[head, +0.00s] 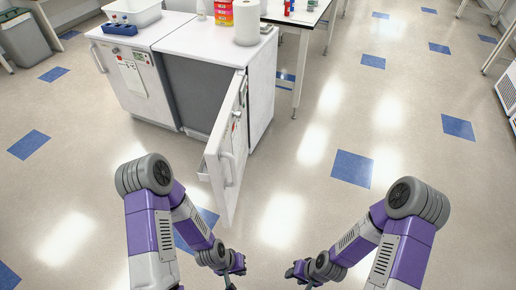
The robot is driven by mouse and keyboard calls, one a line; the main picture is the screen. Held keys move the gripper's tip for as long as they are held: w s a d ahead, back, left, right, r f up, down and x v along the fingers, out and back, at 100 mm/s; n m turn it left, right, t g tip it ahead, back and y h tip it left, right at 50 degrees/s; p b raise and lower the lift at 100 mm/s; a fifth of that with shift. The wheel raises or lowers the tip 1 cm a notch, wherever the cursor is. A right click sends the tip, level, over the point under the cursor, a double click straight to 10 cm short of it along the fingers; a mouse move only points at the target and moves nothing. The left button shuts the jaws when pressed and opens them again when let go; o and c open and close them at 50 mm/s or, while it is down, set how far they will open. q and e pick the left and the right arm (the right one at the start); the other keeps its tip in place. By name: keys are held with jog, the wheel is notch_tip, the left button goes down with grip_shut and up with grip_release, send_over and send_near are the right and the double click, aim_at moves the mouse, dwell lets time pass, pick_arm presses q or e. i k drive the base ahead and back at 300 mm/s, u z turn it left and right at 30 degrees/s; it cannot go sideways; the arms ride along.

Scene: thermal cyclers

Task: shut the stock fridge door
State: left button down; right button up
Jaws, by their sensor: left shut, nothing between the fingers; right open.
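The stock fridge appears to be the right one of two white under-counter units, and its white door (231,150) stands open, swung out toward me. The door's handle (229,168) is on its outer face near the free edge. The dark grey interior (200,95) is partly visible behind the door. My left gripper (231,284) is shut and empty, low in the view near the bottom of the door's free edge; I cannot tell if they touch. My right gripper (298,274) is open and empty, to the right of the door and apart from it.
The left unit (130,78) is closed. A white basin (133,12), a paper roll (247,22) and a colourful box (223,11) stand on top. A white table (300,14) is behind to the right. The floor (310,190) right of the door is clear. A grey bin (26,42) stands far left.

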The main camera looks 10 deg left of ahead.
aim_at(226, 154)
jog(key=z, duration=0.4)
jog(key=i, duration=1.15)
jog(key=u, duration=0.6)
